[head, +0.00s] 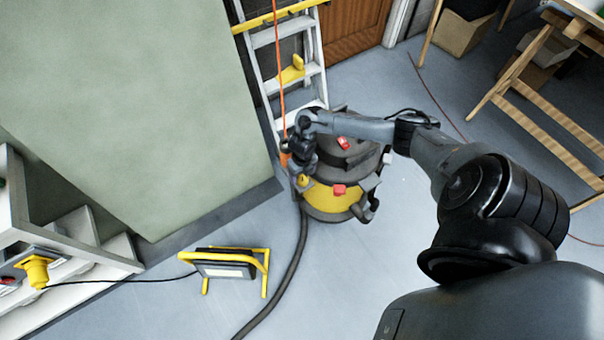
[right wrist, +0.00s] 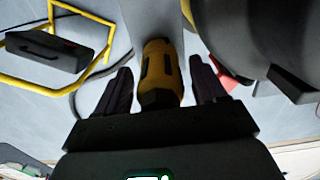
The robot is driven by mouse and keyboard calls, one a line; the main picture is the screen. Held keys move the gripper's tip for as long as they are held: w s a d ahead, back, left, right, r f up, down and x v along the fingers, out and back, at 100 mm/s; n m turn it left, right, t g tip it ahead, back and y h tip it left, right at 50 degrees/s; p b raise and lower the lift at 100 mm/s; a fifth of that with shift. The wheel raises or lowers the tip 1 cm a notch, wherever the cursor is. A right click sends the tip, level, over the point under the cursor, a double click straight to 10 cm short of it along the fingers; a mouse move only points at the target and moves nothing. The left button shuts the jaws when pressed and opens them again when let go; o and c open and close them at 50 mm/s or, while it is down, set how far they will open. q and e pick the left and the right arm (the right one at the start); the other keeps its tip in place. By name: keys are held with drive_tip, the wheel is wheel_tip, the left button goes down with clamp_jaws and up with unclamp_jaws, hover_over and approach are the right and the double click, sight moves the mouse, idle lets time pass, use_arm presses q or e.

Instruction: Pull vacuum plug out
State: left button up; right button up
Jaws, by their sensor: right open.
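The vacuum (head: 333,200) is a round black and yellow drum with red latches, standing on the floor by the ladder. A yellow and black plug (right wrist: 160,62) shows in the right wrist view between my right gripper's fingers (right wrist: 160,75). In the head view a small yellow part (head: 303,181), likely this plug, shows just below my right gripper (head: 301,168) at the vacuum's left side. The fingers are open, one on either side of the plug, with gaps visible. My left gripper is not in view.
A dark hose (head: 294,262) runs down from the vacuum's left side. A yellow-framed work light (head: 226,265) stands on the floor, its cable leading to a yellow plug (head: 37,271) at far left. A ladder (head: 283,62), green panel (head: 130,100) and wooden trestle (head: 548,118) stand around.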

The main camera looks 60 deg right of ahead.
idle(0.5)
drive_tip(key=shift+c, duration=0.4)
clamp_jaws()
drive_tip(key=shift+r, duration=0.2)
drive_tip(key=shift+r+p, duration=0.3)
drive_tip(key=shift+p, duration=0.25)
drive_tip(key=shift+r+p, duration=1.05)
drive_tip(key=shift+r, duration=0.1)
drive_tip(key=shift+r+p, duration=1.2)
drive_tip(key=shift+r, duration=0.15)
